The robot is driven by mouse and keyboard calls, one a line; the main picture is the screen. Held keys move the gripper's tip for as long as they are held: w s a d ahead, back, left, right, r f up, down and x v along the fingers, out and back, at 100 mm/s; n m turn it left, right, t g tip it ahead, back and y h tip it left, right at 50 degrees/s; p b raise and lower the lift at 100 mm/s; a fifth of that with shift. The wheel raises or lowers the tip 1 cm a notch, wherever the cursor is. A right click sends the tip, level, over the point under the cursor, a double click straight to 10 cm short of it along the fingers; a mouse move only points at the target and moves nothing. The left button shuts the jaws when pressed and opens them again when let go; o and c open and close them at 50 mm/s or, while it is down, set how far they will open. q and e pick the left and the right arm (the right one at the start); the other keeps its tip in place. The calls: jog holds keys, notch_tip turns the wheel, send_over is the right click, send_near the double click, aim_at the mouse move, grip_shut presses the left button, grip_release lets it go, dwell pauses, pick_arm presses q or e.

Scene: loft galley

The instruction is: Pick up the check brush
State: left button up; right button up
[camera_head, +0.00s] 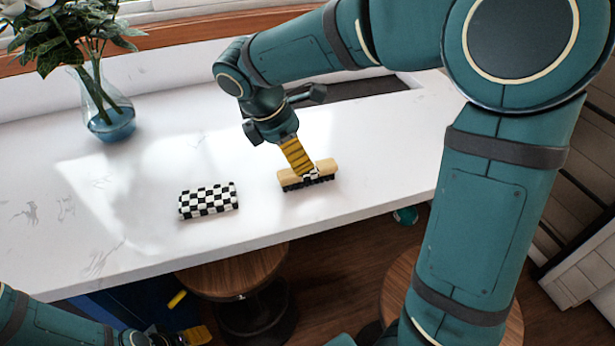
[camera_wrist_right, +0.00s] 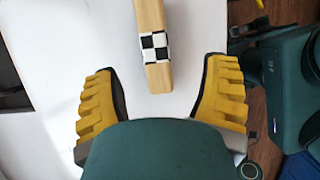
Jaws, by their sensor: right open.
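The check brush (camera_head: 322,174) lies on the white counter, a wooden bar with a black-and-white checked band at its middle and dark bristles below. My right gripper (camera_head: 305,172) is over the brush, its yellow finger hiding part of it in the head view. In the right wrist view the brush (camera_wrist_right: 157,47) stands upright in the picture, between and beyond the two spread yellow fingers of the right gripper (camera_wrist_right: 161,78). That gripper is open and empty. My left gripper (camera_head: 188,317) is low at the bottom left, below the counter edge, with its yellow fingers apart.
A black-and-white checked block (camera_head: 208,200) lies on the counter left of the brush. A glass vase (camera_head: 110,120) with leaves stands at the back left. A dark sink (camera_head: 360,87) is behind my right arm. Wooden stools (camera_head: 232,275) stand below the front edge.

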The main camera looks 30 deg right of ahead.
aim_at(311, 175)
jog(key=x, duration=0.3)
jog(key=shift+w, duration=0.2)
jog(key=shift+s+d+f, duration=0.1)
jog(key=shift+f, duration=0.15)
jog(key=b+x, duration=0.1)
jog(key=x, duration=0.1)
jog(key=b+x, duration=0.1)
jog(key=x, duration=0.2)
jog(key=shift+d, duration=0.1)
jog(key=shift+f, duration=0.25)
jog(key=shift+c, duration=0.2)
grip_shut()
